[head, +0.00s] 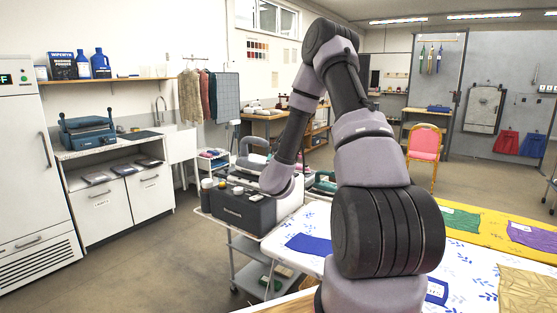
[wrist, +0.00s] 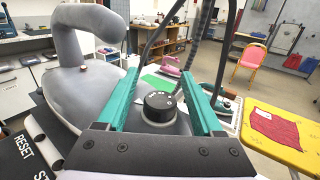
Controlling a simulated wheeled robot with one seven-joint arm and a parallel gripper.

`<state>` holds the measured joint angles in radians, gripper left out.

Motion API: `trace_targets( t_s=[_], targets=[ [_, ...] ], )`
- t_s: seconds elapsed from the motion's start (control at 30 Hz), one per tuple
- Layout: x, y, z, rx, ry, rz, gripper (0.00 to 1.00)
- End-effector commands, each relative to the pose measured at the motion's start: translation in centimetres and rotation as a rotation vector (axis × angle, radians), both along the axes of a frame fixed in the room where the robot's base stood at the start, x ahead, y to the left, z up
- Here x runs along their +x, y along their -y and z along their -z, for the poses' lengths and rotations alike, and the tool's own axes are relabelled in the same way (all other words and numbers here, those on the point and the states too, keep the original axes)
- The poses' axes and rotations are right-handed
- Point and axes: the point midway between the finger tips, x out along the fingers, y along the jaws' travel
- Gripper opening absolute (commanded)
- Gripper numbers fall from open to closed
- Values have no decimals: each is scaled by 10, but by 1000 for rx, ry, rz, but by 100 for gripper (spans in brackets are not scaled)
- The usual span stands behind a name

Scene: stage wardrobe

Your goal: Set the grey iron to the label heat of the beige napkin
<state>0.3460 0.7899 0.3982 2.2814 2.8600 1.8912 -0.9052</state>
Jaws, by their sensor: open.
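The grey iron (wrist: 85,85) fills the left of the wrist view, with its curved handle above its body. Its black dial (wrist: 158,106) has small pale markings, too small to read surely. My gripper (wrist: 158,76) is open, with one teal finger on each side of the dial; I cannot tell whether they touch it. In the head view my arm hides the gripper and much of the iron (head: 250,164). A tan-beige cloth (head: 527,291), possibly the beige napkin, lies at the lower right; I cannot read a label on it.
A dark box (head: 240,212) stands on the trolley near the iron. A red cloth (wrist: 275,128) lies on the yellow table cover (wrist: 255,108).

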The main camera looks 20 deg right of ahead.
Motion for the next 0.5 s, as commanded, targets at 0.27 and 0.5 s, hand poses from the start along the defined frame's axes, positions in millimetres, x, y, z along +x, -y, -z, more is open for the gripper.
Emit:
trace_targets(
  t_s=[0.27,0.5],
  targets=[
    [-32,-16,0,-1,-3,-5,68],
    [-76,-33,0,-1,-3,-4,68]
  ],
)
